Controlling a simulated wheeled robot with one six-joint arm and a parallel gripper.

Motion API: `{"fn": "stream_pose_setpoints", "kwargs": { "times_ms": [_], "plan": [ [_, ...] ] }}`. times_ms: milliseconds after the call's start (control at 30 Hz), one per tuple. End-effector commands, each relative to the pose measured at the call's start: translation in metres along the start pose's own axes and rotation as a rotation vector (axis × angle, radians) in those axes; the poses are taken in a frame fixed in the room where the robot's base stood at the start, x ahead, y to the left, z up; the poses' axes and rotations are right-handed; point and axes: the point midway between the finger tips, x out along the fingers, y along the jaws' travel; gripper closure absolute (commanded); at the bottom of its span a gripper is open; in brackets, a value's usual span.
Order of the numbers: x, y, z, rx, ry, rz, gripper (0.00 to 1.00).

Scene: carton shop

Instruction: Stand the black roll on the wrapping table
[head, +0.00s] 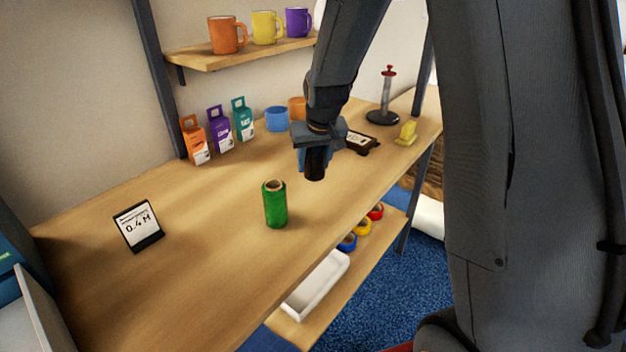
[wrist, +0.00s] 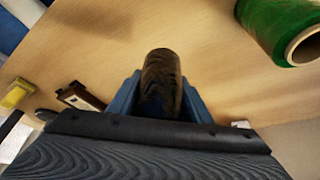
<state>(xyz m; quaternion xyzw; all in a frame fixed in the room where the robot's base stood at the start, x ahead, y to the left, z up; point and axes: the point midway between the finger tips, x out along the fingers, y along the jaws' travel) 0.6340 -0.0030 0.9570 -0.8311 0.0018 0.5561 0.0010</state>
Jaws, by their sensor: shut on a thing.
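The black roll (head: 315,163) is held upright in my gripper (head: 315,146), above the wrapping table (head: 190,240). In the wrist view the black roll (wrist: 162,78) sits between the two blue fingers of my gripper (wrist: 160,95), which are shut on it. I cannot tell for sure whether its lower end touches the table top; it looks a little above it. A green roll (head: 275,205) stands upright on the table, in front and to the left of the black roll; it also shows at the top right of the wrist view (wrist: 285,28).
A sign reading 0.4 M (head: 138,226) stands on the left. Several small cartons (head: 219,130) and a blue cup (head: 277,119) stand at the back. A yellow thing (head: 405,132) and a post on a round base (head: 384,116) are at the right. The table's left middle is clear.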

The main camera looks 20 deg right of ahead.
Motion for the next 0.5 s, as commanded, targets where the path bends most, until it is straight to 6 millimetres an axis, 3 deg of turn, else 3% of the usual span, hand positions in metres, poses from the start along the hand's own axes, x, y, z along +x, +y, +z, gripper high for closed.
{"fn": "stream_pose_setpoints", "kwargs": {
  "times_ms": [500],
  "plan": [
    [0.047,-0.003,0.02,-0.004,0.001,-0.002,0.84]
  ]
}}
